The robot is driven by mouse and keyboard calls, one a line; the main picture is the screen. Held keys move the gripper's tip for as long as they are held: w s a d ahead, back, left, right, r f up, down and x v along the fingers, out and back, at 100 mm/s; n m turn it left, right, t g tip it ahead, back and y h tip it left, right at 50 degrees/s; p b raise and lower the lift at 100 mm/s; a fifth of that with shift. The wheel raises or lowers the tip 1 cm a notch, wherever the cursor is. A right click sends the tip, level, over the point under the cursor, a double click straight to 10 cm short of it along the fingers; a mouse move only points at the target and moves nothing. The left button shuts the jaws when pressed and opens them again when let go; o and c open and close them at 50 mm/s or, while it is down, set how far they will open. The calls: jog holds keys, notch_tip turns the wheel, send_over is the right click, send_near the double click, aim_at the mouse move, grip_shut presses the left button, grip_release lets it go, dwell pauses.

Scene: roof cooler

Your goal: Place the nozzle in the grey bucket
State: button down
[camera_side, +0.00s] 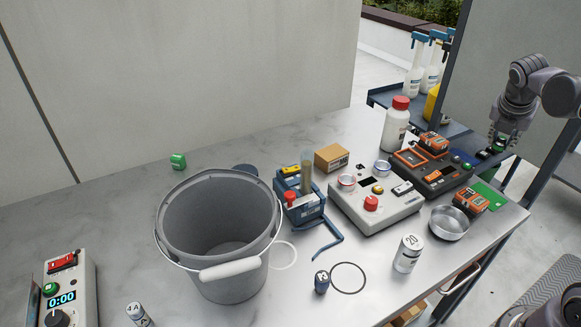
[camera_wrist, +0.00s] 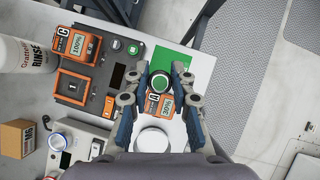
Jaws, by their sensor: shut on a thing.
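The grey bucket (camera_side: 232,287) stands upright on the metal table left of centre in the side view, its white handle grip hanging at the front. Its visible inside looks empty. My gripper (camera_side: 500,142) is high at the right, above the table's far right end and well away from the bucket.
Between my gripper and the bucket stand a white bottle with a red cap (camera_side: 397,124), a grey control box (camera_side: 376,215), a small cardboard box (camera_side: 331,157) and a blue tool holder (camera_side: 306,204). A metal bowl (camera_side: 449,223) and a can (camera_side: 408,253) stand nearer the front.

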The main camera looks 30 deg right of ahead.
jog(key=w+a+r+n+t+y, duration=0.1)
jog(key=w+a+r+n, duration=0.15)
jog(key=w+a, duration=0.55)
jog(key=w+a+r+n+t, duration=0.1)
jog(key=w+a+r+n, duration=0.2)
jog(key=a, duration=0.9)
jog(key=w+a+r+n+t+y, duration=0.1)
jog(key=w+a+r, duration=0.1)
jog(key=w+a, duration=0.6)
jog(key=s+a+r+n+t+y, duration=0.1)
jog(key=s+a+r+n+y, duration=0.2)
jog(key=a, duration=1.5)
jog(key=s+a+r+n+t, duration=0.1)
jog(key=s+a+n, duration=0.3)
jog(key=a, duration=1.4)
notch_tip(320, 180, down, 10)
jog(key=s+m, duration=0.1)
jog(key=shift+s+f, duration=0.15)
jog(key=shift+d, duration=0.1)
jog(key=c, duration=1.1)
grip_release()
jog(key=shift+o, duration=0.2)
